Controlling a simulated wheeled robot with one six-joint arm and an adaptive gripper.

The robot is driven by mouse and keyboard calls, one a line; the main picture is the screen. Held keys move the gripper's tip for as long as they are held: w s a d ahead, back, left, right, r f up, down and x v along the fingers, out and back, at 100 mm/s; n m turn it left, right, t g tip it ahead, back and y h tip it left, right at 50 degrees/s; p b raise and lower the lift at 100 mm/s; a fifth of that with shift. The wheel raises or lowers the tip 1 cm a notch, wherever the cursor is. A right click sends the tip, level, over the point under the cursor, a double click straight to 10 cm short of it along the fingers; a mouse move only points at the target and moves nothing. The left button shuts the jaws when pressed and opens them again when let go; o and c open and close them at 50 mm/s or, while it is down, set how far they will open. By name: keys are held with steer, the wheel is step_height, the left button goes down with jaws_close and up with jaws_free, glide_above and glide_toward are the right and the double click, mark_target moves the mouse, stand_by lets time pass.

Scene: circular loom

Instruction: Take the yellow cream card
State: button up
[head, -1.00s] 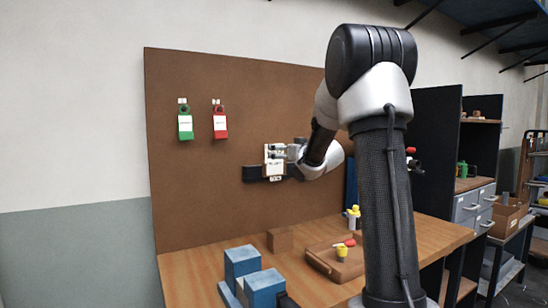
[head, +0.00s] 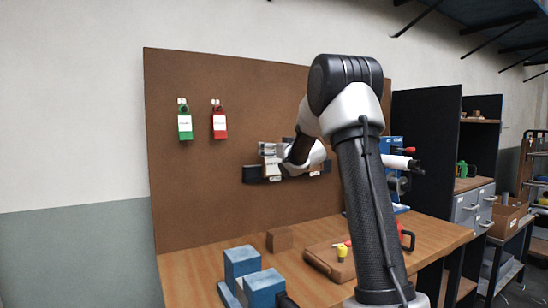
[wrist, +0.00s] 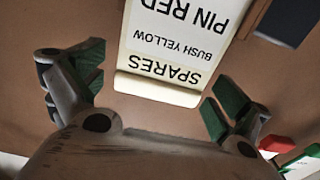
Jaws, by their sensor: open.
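The cream card (wrist: 160,80) has a yellowish edge and black print, "SPARES", "BUSH YELLOW" and "PIN RED", upside down in the wrist view. My gripper (wrist: 152,82) is open, with a green-padded finger to each side of the card's near end. The fingers look apart from the card; whether its edge lies fully between them I cannot tell. In the head view my gripper (head: 276,151) is at the brown board, over the card's place, and hides most of the card. The card's far end leaves the wrist view.
The brown board (head: 235,100) carries a black holder (head: 252,174), a green tag (head: 185,125) and a red tag (head: 219,124). Below, the wooden table (head: 205,262) bears blue blocks (head: 242,262), a brown block (head: 279,239) and a tray (head: 322,262) with a yellow piece (head: 342,251).

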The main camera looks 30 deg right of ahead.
steer(key=c, duration=1.2)
steer(key=shift+r, duration=0.1)
steer(key=shift+r, duration=3.75)
